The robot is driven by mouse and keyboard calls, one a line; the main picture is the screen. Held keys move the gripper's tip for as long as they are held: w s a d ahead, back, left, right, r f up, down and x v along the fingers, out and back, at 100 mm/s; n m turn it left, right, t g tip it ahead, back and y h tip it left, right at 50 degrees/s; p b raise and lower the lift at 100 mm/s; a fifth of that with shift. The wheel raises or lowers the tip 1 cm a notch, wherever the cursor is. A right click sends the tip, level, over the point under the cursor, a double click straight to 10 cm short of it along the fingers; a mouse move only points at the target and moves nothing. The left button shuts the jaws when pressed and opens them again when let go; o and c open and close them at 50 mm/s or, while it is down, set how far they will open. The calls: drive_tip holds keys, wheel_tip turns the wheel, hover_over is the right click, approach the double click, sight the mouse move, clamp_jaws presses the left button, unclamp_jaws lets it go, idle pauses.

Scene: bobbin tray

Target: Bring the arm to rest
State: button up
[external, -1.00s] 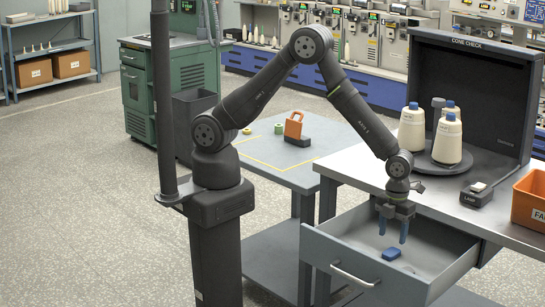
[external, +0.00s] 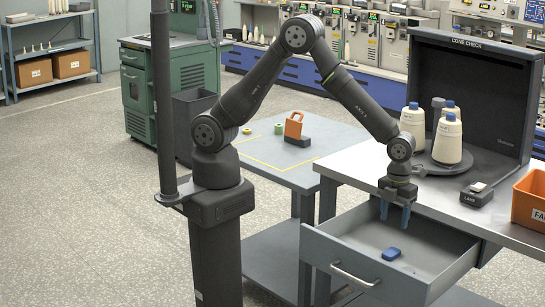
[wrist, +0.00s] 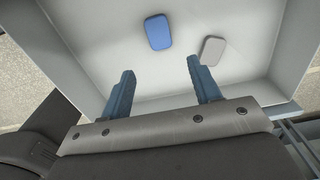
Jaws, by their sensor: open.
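My gripper (external: 395,211) hangs over the open drawer (external: 345,251), fingers pointing down, open and empty. In the wrist view the two blue fingers of my gripper (wrist: 164,88) stand well apart with nothing between them. A small blue block (external: 391,254) lies on the drawer floor, below the fingers and apart from them. It also shows in the wrist view (wrist: 158,32), beyond the fingertips, with a light grey rounded piece (wrist: 212,50) to its right.
The drawer's front panel with its handle (external: 354,277) juts out from the grey bench. A lower table (external: 270,160) with small items stands left.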

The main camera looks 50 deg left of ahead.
sight(390, 252)
wheel_tip(390, 252, down, 11)
drive_tip(key=shift+f, duration=0.2)
drive_tip(key=shift+r, duration=2.1)
drive_tip(key=shift+f, duration=0.1)
